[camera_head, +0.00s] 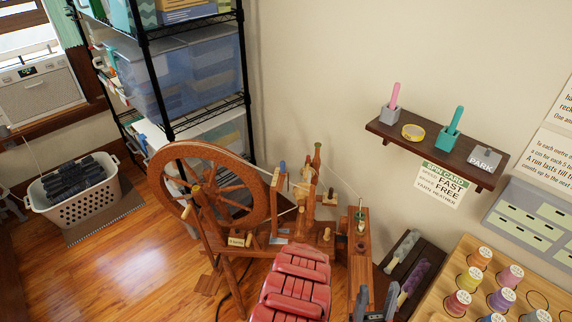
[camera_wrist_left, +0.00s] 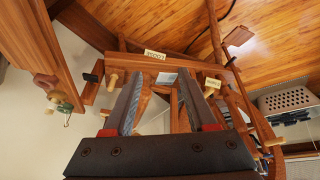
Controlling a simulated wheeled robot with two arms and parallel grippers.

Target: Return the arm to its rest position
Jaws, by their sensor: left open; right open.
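My right gripper (camera_head: 376,300) shows at the bottom edge of the head view, its dark fingers apart and nothing seen between them. It is in front of the dark rack on the floor side. My left gripper (camera_wrist_left: 163,82) fills the middle of the left wrist view, its fingers spread and no object held. It faces the wooden frame of the spinning wheel, with small tags beyond the fingertips. In the head view I cannot make out the left fingers. The wooden spinning wheel (camera_head: 178,159) stands upright at the centre.
A wall shelf (camera_head: 410,139) holds small pots and a yellow tape. A peg board (camera_head: 440,300) with coloured spools is at lower right. A white basket (camera_head: 85,208) sits on the floor left, near a wire rack (camera_head: 205,119). The wooden floor (camera_head: 105,265) is clear at lower left.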

